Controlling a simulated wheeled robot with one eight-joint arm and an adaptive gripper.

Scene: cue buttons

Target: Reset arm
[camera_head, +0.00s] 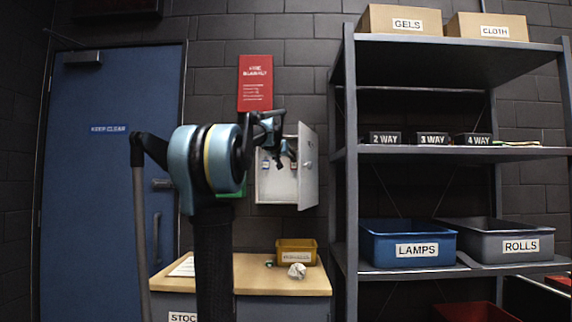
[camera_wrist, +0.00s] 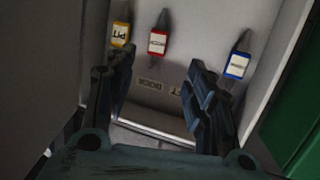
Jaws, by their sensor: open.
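My gripper (camera_head: 284,148) is raised in front of the open wall cabinet (camera_head: 270,192) in the head view. In the wrist view my gripper (camera_wrist: 160,78) has its two dark fingers spread apart, with nothing between them. Beyond the fingers, the pale cabinet interior (camera_wrist: 190,50) holds a yellow tag (camera_wrist: 121,34), a red tag (camera_wrist: 158,42) and a blue tag (camera_wrist: 237,64). The yellow tag reads PIT upside down; the other tag labels are too small to read. The cabinet door (camera_head: 308,166) stands open to the right.
A red sign (camera_head: 255,82) hangs above the cabinet. Below is a wooden-topped counter (camera_head: 255,284) with a yellow bin (camera_head: 296,250) and a crumpled white item (camera_head: 297,271). A shelf rack (camera_head: 350,180) stands close on the right, a blue door (camera_head: 105,200) on the left.

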